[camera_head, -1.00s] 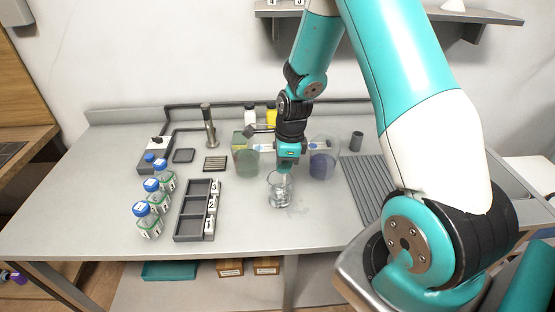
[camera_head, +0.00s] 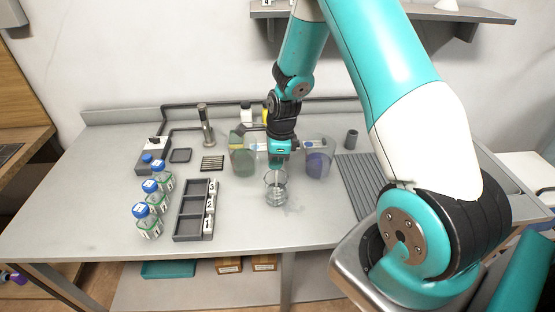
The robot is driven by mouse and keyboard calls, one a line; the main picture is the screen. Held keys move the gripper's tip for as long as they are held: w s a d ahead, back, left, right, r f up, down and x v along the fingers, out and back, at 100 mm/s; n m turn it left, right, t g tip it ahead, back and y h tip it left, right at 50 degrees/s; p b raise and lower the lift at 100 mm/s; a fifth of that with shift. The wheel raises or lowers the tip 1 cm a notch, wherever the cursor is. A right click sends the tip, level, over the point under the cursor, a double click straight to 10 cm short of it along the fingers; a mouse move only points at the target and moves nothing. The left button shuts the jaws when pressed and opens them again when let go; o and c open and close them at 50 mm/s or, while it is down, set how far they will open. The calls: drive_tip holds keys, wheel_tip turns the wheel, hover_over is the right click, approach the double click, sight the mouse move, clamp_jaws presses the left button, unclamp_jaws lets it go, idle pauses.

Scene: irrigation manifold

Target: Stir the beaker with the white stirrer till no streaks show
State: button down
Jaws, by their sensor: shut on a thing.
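A clear glass beaker (camera_head: 276,190) stands upright on the grey bench near its middle. My gripper (camera_head: 278,163) points down directly above the beaker. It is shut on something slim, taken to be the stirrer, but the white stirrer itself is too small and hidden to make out. I cannot tell how deep it reaches into the beaker or whether streaks show in it.
A greenish clear vessel (camera_head: 243,158) stands behind left of the beaker and a purple-tinted one (camera_head: 318,163) behind right. A numbered grey tray (camera_head: 186,222) and several blue-capped bottles (camera_head: 149,220) are at left. A ridged grey mat (camera_head: 362,184) lies right. Bench front is clear.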

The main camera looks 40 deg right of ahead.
drive_tip(key=shift+s+a, duration=0.2)
drive_tip(key=shift+s, duration=0.1)
wheel_tip(320, 180, up, 10)
drive_tip(key=p, duration=0.8)
idle(0.4)
idle(0.7)
wheel_tip(320, 180, up, 5)
drive_tip(key=p, duration=0.4)
drive_tip(key=shift+s, duration=0.1)
idle(0.4)
